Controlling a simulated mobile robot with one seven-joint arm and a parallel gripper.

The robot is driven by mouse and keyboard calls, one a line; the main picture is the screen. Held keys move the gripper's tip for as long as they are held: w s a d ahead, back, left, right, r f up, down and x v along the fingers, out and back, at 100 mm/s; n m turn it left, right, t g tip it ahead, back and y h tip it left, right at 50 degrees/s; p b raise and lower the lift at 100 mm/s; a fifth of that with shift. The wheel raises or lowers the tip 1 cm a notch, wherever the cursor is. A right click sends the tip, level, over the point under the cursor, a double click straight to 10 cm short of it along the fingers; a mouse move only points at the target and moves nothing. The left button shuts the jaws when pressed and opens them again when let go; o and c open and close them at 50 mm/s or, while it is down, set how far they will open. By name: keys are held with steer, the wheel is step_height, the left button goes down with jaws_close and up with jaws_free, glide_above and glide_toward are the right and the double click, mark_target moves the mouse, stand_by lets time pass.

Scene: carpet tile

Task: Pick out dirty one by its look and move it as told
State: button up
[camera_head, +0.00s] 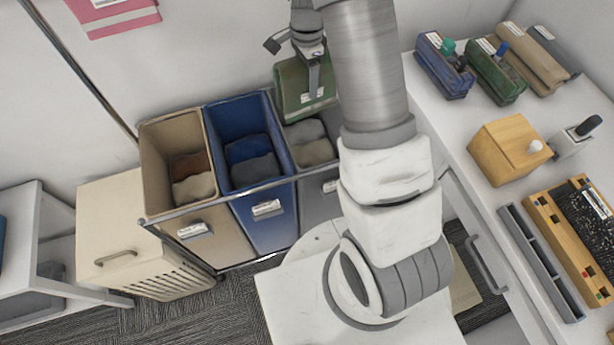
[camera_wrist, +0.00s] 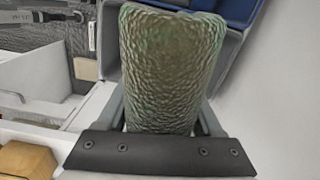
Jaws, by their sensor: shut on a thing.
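My gripper (camera_head: 314,88) is shut on a green cloth bundle (camera_head: 290,80) with a small white label, at the back of the grey hamper bin (camera_head: 331,177). The wrist view shows the bundle (camera_wrist: 160,70) up close between the fingers, its rough green surface marked with brownish patches. I cannot tell whether it touches the bin. The beige bin (camera_head: 150,165) and blue bin (camera_head: 225,110) stand to the left; all three hold folded cloths. On the right table lie a blue bundle (camera_head: 440,75), another green bundle (camera_head: 490,82), a tan bundle (camera_head: 535,65) and a grey bundle (camera_head: 552,48).
A wooden box (camera_head: 505,150), a grey tray (camera_head: 540,262) and a wooden-framed black rack (camera_head: 585,225) occupy the right table. A cream slatted hamper (camera_head: 120,230) and a white shelf unit (camera_head: 40,270) stand left of the bins. My arm hides part of the grey bin.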

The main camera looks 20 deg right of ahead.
steer(key=d+f+m+b, duration=0.1)
steer(key=f+m+b, duration=0.1)
steer(key=f+m, duration=0.1)
steer(key=w+d+f+m+b, duration=0.1)
steer(key=f+m+b, duration=0.1)
steer(key=f+m, duration=0.1)
steer(key=w+d+f+m+b, duration=0.1)
steer(key=d+f+m+b, duration=0.1)
steer(key=f+m, duration=0.1)
steer(key=shift+w, duration=0.15)
steer(key=shift+w+d+f+m+b, duration=0.1)
steer(key=shift+d+f+m+b, duration=0.05)
steer(key=shift+f+m+b, duration=0.5)
step_height(320, 180, down, 6)
steer(key=b, duration=0.4)
steer(key=shift+r, duration=0.1)
steer(key=o, duration=1.5)
steer(key=shift+o, duration=0.2)
step_height(320, 180, up, 18)
steer(key=p, duration=0.2)
steer(key=shift+f, duration=0.25)
